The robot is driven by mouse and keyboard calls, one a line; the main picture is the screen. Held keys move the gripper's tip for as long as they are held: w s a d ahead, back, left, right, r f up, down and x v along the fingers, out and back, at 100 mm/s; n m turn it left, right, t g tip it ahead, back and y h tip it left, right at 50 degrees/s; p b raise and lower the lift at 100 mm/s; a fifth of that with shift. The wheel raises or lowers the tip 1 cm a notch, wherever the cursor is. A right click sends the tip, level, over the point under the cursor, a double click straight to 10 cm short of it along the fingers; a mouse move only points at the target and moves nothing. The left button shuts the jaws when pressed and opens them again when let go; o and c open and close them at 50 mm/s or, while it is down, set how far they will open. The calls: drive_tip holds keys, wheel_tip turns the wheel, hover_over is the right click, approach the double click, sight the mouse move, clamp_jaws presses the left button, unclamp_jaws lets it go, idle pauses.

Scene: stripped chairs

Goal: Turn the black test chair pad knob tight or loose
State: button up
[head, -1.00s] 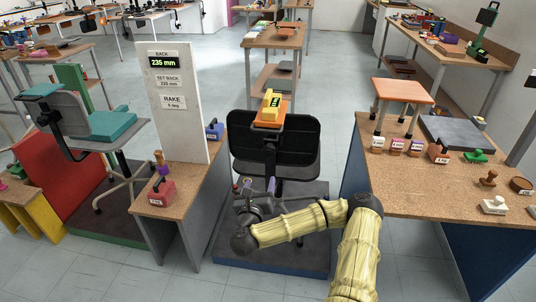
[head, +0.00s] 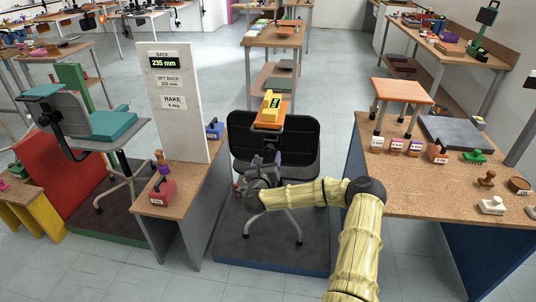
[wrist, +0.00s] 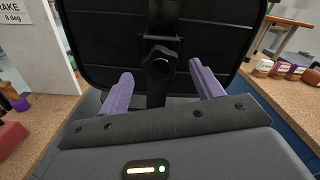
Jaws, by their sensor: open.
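The black test chair's back (head: 300,148) stands upright on the dark platform, seen from behind. In the wrist view its black back pad (wrist: 225,30) fills the upper part. A black lobed knob (wrist: 160,61) sits on the bracket at the pad's lower middle. My gripper (wrist: 158,84) is open, with its two purple fingers to either side below the knob. Nothing is between the fingers except the black post (wrist: 156,92) behind. It cannot be told how far the fingertips are from the knob. In the head view my gripper's wrist hides the knob.
An orange and yellow block (head: 270,108) sits at the top of the chair back. A white sign panel (head: 178,110) and wooden bench (head: 190,200) stand left. A workbench (head: 440,190) with stamp-like items stands right.

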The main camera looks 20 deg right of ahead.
sight(268, 153)
drive_tip(key=shift+x, duration=1.7)
drive_tip(key=c, duration=1)
